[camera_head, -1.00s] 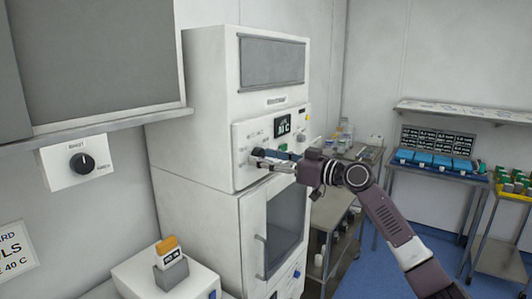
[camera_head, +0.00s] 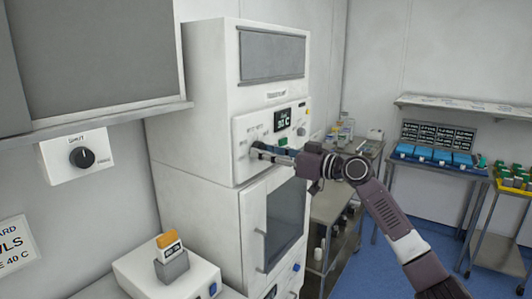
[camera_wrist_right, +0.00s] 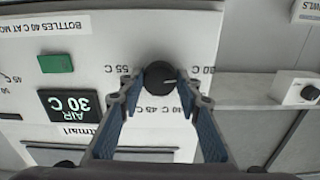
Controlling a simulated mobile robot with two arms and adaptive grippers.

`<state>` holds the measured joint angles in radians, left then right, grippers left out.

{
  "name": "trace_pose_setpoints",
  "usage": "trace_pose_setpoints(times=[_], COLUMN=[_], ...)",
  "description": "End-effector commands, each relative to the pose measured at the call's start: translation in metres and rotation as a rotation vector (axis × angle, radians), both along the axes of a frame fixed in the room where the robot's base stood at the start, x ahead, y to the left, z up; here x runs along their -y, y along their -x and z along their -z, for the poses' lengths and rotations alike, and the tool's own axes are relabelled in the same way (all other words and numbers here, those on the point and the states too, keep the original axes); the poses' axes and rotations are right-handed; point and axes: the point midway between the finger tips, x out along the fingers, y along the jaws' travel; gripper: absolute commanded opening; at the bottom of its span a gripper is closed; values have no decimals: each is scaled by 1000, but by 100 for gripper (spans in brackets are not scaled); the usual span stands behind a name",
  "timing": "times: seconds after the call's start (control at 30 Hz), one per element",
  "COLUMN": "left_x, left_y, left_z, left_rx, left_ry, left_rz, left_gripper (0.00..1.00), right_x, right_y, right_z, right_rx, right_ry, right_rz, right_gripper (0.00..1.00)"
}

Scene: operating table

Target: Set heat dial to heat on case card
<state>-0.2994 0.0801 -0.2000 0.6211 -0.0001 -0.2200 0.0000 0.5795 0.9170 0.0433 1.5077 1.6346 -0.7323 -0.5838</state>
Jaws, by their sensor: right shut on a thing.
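The heat dial (camera_wrist_right: 160,74) is a round black knob on the white cabinet's panel (camera_head: 243,133). In the right wrist view, markings around it include 40 C, 45 C and 55 C, and a pale mark on its face lies toward the picture's right. My right gripper (camera_head: 263,152) is shut on this dial, with one blue-lined finger on each side of it. A display (camera_wrist_right: 68,104) reads AIR 30 C. A card (camera_head: 14,246) at the left edge is cut off; "ARD" and "40 C" are legible. My left gripper is out of view.
A green button (camera_wrist_right: 56,62) is on the same panel. Another black knob (camera_head: 81,158) is on a white wall box at left. A white unit (camera_head: 150,277) holding an orange-topped block stands below it. Carts with blue bins (camera_head: 442,157) are at right.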

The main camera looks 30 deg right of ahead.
Motion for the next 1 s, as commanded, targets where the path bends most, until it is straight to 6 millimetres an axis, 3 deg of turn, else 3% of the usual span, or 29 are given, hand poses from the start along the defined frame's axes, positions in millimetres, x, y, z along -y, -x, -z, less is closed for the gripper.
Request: trace_pose_setpoints(times=[0.5, 1.0], left_x=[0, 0], left_y=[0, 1], left_z=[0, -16], left_rx=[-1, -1], left_ry=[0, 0], left_rz=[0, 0], left_gripper=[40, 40], right_x=[-1, -1], right_y=[0, 1], right_z=[-1, -3], right_rx=[-148, -331], right_ry=[-364, -802], right_rz=[0, 2], right_gripper=[7, 7])
